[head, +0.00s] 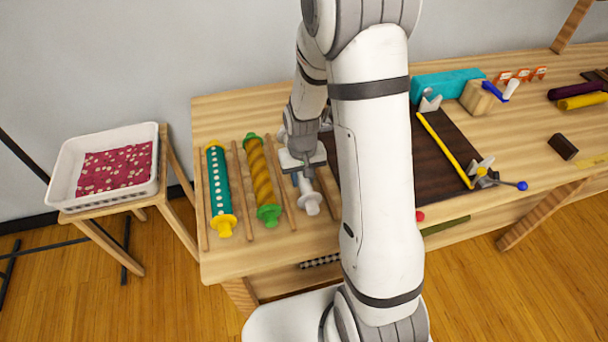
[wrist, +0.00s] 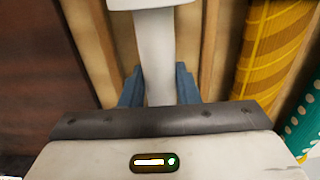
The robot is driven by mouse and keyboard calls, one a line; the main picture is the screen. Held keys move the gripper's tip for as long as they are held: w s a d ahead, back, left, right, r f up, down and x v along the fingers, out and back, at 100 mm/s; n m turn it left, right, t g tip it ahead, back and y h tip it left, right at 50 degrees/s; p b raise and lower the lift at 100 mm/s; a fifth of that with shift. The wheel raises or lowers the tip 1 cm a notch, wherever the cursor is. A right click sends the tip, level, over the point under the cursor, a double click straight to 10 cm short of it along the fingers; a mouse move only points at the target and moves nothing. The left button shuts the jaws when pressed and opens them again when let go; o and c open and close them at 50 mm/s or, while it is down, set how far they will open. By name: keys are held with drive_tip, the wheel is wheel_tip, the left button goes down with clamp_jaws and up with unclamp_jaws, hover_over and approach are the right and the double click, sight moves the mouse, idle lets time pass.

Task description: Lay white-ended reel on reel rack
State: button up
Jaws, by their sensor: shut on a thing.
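The white-ended reel (head: 309,197) is in my gripper (head: 299,178), over the right part of the reel rack. In the wrist view its pale shaft (wrist: 157,55) runs between the two blue fingers of my gripper (wrist: 158,88), which are shut on it. The reel lines up with a gap between two wooden rails. I cannot tell whether it touches the rack. The reel rack's rails (head: 241,190) lie on the table. My arm hides the far part of the reel and the rack's right side.
A teal dotted reel with yellow ends (head: 217,185) and a mustard reel with green ends (head: 262,180) lie in the rack's left lanes. A dark board (head: 446,155) with a yellow bar is to the right. A white tray (head: 152,135) stands on a stool at left.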

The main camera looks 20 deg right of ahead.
idle(0.4)
drive_tip(key=o, duration=1)
drive_tip(key=shift+o, duration=0.2)
drive_tip(key=shift+r, duration=0.15)
wheel_tip(320, 180, up, 8)
drive_tip(key=p, duration=0.5)
drive_tip(key=shift+r, duration=0.15)
drive_tip(key=s+r+t, duration=0.3)
drive_tip(key=s+r, duration=1.3)
drive_tip(key=r, duration=0.4)
drive_tip(key=shift+s+d+r, duration=0.3)
drive_tip(key=shift+s, duration=0.05)
